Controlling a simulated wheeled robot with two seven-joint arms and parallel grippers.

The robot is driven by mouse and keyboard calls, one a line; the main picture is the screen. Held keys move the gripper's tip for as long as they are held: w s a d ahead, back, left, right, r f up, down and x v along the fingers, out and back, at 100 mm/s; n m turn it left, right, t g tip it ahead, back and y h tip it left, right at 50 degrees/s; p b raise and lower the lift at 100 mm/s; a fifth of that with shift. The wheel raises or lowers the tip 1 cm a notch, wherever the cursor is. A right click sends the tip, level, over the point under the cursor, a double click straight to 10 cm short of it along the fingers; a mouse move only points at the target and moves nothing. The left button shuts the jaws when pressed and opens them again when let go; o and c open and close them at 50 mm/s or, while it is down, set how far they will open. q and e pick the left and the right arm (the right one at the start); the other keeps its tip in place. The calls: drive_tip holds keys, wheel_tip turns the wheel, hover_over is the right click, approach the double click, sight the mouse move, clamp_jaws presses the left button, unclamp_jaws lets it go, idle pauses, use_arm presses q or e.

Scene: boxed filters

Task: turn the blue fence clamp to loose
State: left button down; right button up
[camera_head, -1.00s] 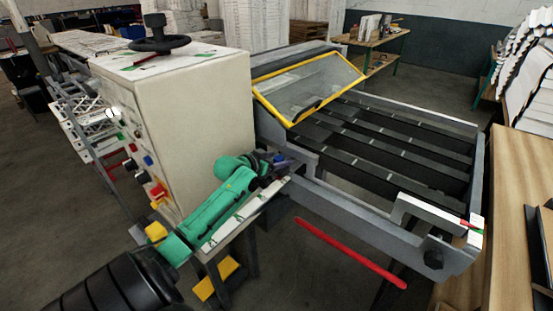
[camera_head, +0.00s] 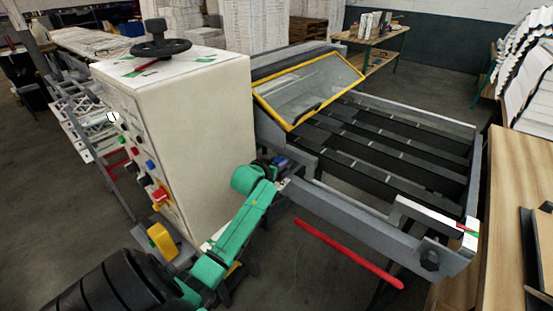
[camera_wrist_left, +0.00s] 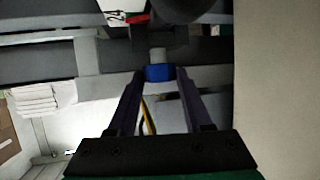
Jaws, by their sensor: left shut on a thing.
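The blue fence clamp (camera_wrist_left: 160,73) shows in the left wrist view as a short blue block with a grey stem, between the two fingertips. My left gripper (camera_wrist_left: 158,76) is shut on it. In the head view, a small patch of the blue clamp (camera_head: 280,160) shows at the wrist's end, beside the cabinet's right edge. My left gripper (camera_head: 284,174) is there too, mostly covered by my green wrist. The clamp's turn angle cannot be read. My right gripper is not in view.
The pale cabinet (camera_head: 190,130) stands close left of my forearm, with a black handwheel (camera_head: 162,42) on top. A yellow-framed clear guard (camera_head: 312,88) lies just beyond the clamp. A red bar (camera_head: 347,253) runs in front of the grey machine frame (camera_head: 350,213). A wooden table (camera_head: 500,220) stands at right.

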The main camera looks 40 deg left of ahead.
use_arm(q)
drive_tip(key=shift+w+d+f+n+y, duration=0.1)
drive_tip(key=shift+d+n+y, duration=0.1)
drive_tip(key=shift+n+y, duration=0.3)
drive_tip(key=n+g+y+b, duration=0.2)
drive_tip(key=n+b, duration=0.1)
drive_tip(key=b, duration=0.2)
drive_tip(key=n+g+y+b, duration=0.3)
drive_tip(key=b, duration=0.3)
drive_tip(key=n+g+y+b, duration=0.3)
drive_tip(key=b, duration=0.3)
drive_tip(key=shift+w+d+f+n, duration=0.1)
drive_tip(key=shift+w+d+n, duration=0.2)
drive_tip(key=shift+w+n, duration=0.1)
drive_tip(key=shift+w+r+n+g+y+b, duration=0.15)
drive_tip(key=shift+n+g+y+b, duration=0.1)
drive_tip(key=shift+n+g+b, duration=0.5)
drive_tip(key=shift+r+n+g+y+b, duration=0.1)
drive_tip(key=shift+n+g+y+b, duration=0.15)
drive_tip(key=shift+n+g+b, duration=0.5)
drive_tip(key=shift+g+p, duration=0.3)
drive_tip(key=shift+c, duration=1.6)
unclamp_jaws()
